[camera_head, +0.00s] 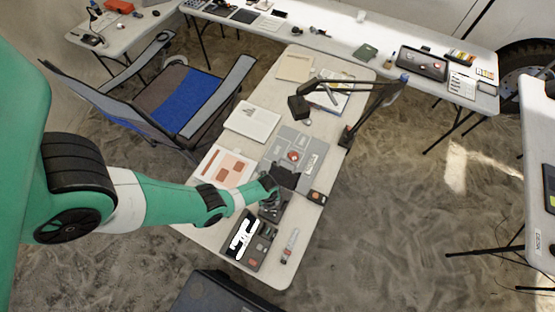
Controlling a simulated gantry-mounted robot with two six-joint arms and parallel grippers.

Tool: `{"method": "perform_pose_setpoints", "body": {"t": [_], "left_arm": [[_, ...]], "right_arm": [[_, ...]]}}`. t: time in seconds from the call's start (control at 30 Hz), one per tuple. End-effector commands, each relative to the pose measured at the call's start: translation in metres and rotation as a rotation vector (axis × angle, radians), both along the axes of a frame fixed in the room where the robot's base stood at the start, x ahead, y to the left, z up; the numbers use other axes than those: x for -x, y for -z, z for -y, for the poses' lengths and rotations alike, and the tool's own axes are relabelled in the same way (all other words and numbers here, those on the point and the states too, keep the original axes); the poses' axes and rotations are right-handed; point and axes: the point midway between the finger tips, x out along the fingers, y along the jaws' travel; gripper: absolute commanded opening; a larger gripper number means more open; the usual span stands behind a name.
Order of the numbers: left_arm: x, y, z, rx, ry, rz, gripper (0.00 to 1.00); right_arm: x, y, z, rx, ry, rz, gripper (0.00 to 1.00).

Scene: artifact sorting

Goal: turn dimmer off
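A small dark box with an orange-red spot (316,197) lies at the right edge of the near table; it may be the dimmer, but it is too small to be sure. My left gripper (288,178) reaches over the table from the left, a little left of this box and apart from it in the picture. Its dark fingers are too small and blended to show whether they are open. A black desk lamp (299,106) on a jointed arm stands at the table's right edge. My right gripper is not in view.
A grey panel (312,150) with a red round piece lies beyond my gripper. A dark tray (262,250) with tools and a clear tube (290,246) lie nearer. A folding chair (180,100) stands left of the table (270,280). The floor to the right is open.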

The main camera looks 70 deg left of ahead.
Motion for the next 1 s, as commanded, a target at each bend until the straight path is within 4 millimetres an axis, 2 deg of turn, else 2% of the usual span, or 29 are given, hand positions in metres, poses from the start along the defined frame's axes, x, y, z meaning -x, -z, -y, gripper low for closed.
{"method": "perform_pose_setpoints", "body": {"t": [0.2, 0.37, 0.47, 0.8, 1.0], "left_arm": [[0.002, 0.002, 0.000, 0.001, -0.003, -0.003, 0.64], [0.001, 0.014, 0.000, 0.001, -0.003, -0.002, 0.64], [0.001, 0.029, 0.000, 0.001, -0.003, -0.002, 0.64], [0.001, 0.099, 0.000, 0.000, -0.003, -0.001, 0.64], [0.000, 0.117, 0.000, 0.000, -0.003, -0.001, 0.64]], "right_arm": [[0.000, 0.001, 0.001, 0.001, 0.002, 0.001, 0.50], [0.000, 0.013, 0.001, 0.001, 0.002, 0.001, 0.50], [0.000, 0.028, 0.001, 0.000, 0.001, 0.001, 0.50], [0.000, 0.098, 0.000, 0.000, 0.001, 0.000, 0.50], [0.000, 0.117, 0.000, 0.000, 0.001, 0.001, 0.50]]}}
